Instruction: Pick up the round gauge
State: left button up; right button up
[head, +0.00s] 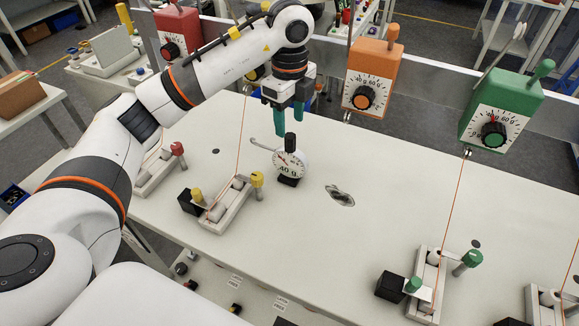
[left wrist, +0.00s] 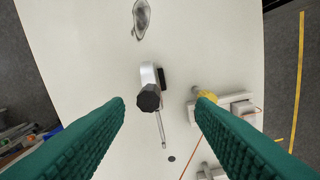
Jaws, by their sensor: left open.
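The round gauge (head: 289,162) has a white dial face, a black knob on top and a dark foot. It stands upright on the white table in the head view, with a thin metal rod sticking out to its left. In the left wrist view the gauge (left wrist: 149,88) is seen from above, its black knob between the fingers. My left gripper (head: 290,128) has green fingers and is open above the gauge, apart from it. My right gripper is not in view.
A dark metallic piece (head: 340,195) lies on the table right of the gauge. A yellow-knobbed fixture (head: 228,205) with an orange cord stands close left. Orange (head: 371,78) and green (head: 502,112) dial boxes hang at the back. The middle right of the table is clear.

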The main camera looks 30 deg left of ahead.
aim_at(289, 138)
pick_arm(q)
jog(key=f, duration=0.2)
jog(key=f+p, duration=0.1)
jog(key=f, duration=0.2)
jog(key=shift+w+a+f, duration=0.25)
jog(key=shift+w+f, duration=0.05)
jog(key=shift+w, duration=0.05)
jog(key=shift+f+p, duration=0.2)
jog(key=shift+p, duration=0.1)
jog(key=shift+f, duration=0.3)
jog(key=f+p, duration=0.1)
jog(key=f, duration=0.1)
jog(key=w+f+p, duration=0.1)
jog(key=shift+f, duration=0.4)
jog(key=shift+s+f, duration=0.15)
jog(key=shift+f, duration=0.4)
jog(key=c, duration=1.1)
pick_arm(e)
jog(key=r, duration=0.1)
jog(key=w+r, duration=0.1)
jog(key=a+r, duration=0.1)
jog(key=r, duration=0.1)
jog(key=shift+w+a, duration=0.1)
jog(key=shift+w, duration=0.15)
